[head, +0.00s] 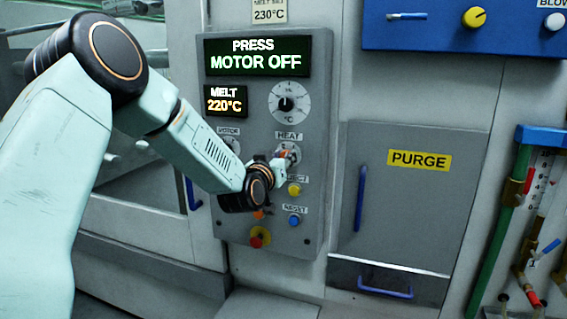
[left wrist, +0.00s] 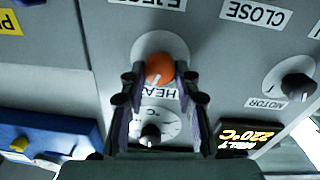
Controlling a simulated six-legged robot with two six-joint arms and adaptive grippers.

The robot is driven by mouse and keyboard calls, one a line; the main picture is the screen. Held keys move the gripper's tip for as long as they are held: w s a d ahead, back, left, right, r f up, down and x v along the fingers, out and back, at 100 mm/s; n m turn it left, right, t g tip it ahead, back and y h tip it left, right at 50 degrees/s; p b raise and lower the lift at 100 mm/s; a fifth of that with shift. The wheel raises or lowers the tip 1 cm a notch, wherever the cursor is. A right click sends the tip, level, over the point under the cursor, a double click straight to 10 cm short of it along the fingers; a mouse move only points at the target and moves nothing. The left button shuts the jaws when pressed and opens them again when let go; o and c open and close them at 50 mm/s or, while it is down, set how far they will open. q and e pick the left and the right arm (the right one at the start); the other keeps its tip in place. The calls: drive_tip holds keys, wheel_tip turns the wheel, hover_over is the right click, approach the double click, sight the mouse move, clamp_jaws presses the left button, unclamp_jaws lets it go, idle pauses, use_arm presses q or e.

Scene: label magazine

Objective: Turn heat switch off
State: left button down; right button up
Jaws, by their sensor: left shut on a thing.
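The heat switch (head: 293,153), a rotary knob under the HEAT label (head: 289,136), is on the grey control panel (head: 320,110). My left gripper (head: 282,159) reaches it from the lower left and partly hides it. In the left wrist view, which shows the panel upside down, the orange knob of the heat switch (left wrist: 159,68) sits between the two fingers of my left gripper (left wrist: 160,80), which is shut on it. A white mark shows on the knob. My right gripper is not in view.
The upper display (head: 258,56) reads PRESS MOTOR OFF; the melt display (head: 226,101) reads 220°C. A motor knob (head: 231,144), yellow button (head: 294,189), blue button (head: 294,221) and red stop button (head: 257,241) are close by. A purge door (head: 410,215) stands right.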

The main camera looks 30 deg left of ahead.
use_arm(q)
drive_tip(key=shift+f+n+b, duration=0.15)
drive_tip(key=shift+n+b, duration=1.2)
drive_tip(key=shift+n, duration=0.5)
drive_tip(key=shift+f+n+b, duration=0.2)
drive_tip(key=shift+n+b, duration=1.1)
drive_tip(key=shift+n, duration=0.5)
drive_tip(key=shift+f+n+b, duration=0.15)
drive_tip(key=shift+n+b, duration=1.2)
drive_tip(key=shift+n, duration=0.5)
drive_tip(key=c, duration=1.4)
unclamp_jaws()
drive_tip(key=shift+c, duration=0.2)
drive_tip(key=o, duration=0.5)
drive_tip(key=shift+w+r, duration=0.15)
drive_tip(key=shift+c, duration=0.2)
drive_tip(key=shift+s+a+r, duration=0.1)
drive_tip(key=shift+s+a, duration=0.05)
drive_tip(key=shift+s, duration=0.1)
